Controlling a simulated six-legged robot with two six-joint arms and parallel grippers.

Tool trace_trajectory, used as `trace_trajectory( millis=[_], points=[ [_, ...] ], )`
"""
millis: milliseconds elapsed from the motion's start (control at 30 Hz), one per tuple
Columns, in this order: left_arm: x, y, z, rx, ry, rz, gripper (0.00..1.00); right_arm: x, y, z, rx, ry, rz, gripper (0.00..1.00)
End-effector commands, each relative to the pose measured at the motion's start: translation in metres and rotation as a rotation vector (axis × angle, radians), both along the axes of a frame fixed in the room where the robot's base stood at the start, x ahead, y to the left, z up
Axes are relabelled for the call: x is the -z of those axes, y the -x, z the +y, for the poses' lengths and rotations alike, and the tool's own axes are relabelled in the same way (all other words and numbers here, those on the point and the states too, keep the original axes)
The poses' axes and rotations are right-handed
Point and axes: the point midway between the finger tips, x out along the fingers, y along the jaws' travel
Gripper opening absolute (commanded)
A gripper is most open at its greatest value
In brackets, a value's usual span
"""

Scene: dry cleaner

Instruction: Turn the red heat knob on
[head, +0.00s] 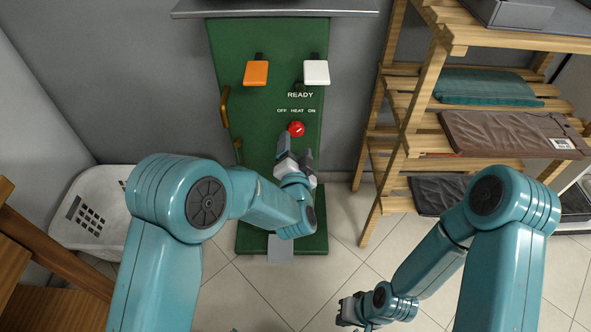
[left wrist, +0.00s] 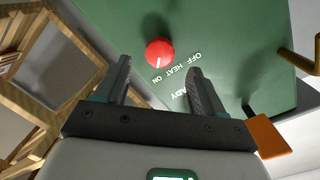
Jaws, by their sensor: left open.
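The red heat knob (head: 297,129) sits on the green panel (head: 256,112), below the words OFF, HEAT and ON. In the left wrist view, the knob (left wrist: 160,50) shows a pale mark on its lower side; its exact setting is hard to tell. My left gripper (head: 296,158) is just below the knob in the head view. In the left wrist view, its open fingers (left wrist: 158,68) stand apart, with the knob showing beyond their tips and nothing between them. My right gripper (head: 350,311) is low in the head view, away from the panel; its jaws are unclear.
A brass handle (head: 225,106) is on the panel's left edge. A wooden rack (head: 408,100) with folded garments stands to the right, and a white basket (head: 95,213) at left.

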Motion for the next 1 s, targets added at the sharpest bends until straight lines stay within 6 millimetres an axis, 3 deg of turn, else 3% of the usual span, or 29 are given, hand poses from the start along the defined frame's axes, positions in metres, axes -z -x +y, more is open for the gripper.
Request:
trace_trajectory(
  millis=[200, 400, 600, 1000],
  points=[
    [-0.006, 0.058, -0.001, 0.004, -0.003, 0.001, 0.69, -0.009, 0.000, 0.000, 0.000, 0.000, 0.000, 0.00],
    [-0.007, 0.092, -0.001, 0.002, -0.001, 0.002, 0.69, -0.012, 0.000, 0.000, 0.000, 0.000, 0.000, 0.00],
    [-0.008, 0.102, 0.000, 0.000, -0.001, 0.000, 0.69, -0.012, 0.000, 0.000, 0.000, 0.000, 0.000, 0.00],
    [-0.007, 0.102, 0.000, 0.000, 0.000, 0.000, 0.69, -0.012, 0.000, 0.000, 0.000, 0.000, 0.000, 0.00]
  ],
)
